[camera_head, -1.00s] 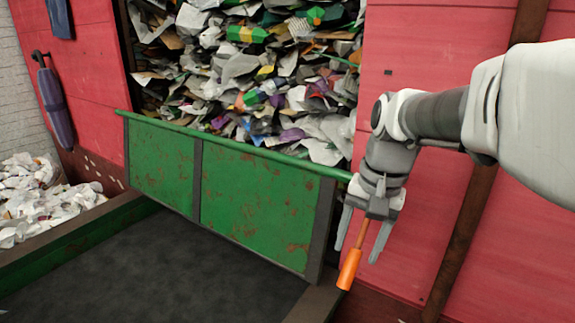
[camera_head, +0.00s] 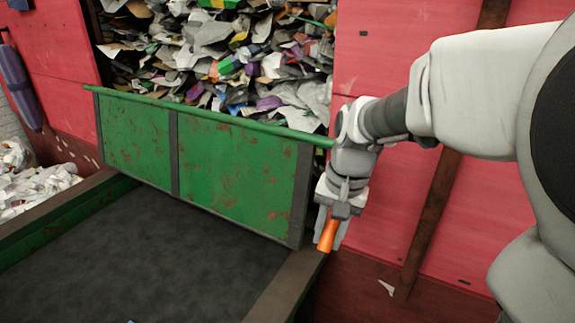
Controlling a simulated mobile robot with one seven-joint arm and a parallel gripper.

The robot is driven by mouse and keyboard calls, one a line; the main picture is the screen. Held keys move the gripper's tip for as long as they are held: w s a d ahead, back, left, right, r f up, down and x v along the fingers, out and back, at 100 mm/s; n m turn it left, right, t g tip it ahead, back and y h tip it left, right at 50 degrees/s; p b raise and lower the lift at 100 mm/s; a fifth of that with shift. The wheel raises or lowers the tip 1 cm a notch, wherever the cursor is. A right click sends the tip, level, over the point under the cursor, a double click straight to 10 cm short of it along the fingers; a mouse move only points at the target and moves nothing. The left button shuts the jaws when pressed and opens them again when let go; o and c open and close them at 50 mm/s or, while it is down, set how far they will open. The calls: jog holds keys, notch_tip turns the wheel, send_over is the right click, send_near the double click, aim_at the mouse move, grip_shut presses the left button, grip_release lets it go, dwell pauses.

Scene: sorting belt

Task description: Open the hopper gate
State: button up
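The hopper gate (camera_head: 228,168) is a rusty green panel with dark uprights and a green top rail (camera_head: 215,118). It stands upright across the lower part of the hopper opening, with mixed waste heaped behind it. An orange handle (camera_head: 327,236) hangs beyond the gate's right end. My gripper (camera_head: 331,231) points down at the handle, with its fingers on either side of it. The gap between fingers and handle is too small to tell whether they are clamped on it. The handle's upper part is hidden by my gripper.
The dark belt (camera_head: 130,255) lies in front of the gate, bordered by a side rail (camera_head: 282,290) on the right. White paper (camera_head: 35,185) is piled at left. Red wall panels (camera_head: 385,225) and a rusty post (camera_head: 432,215) stand behind my arm.

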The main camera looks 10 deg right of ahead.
grip_shut()
dwell(1.0)
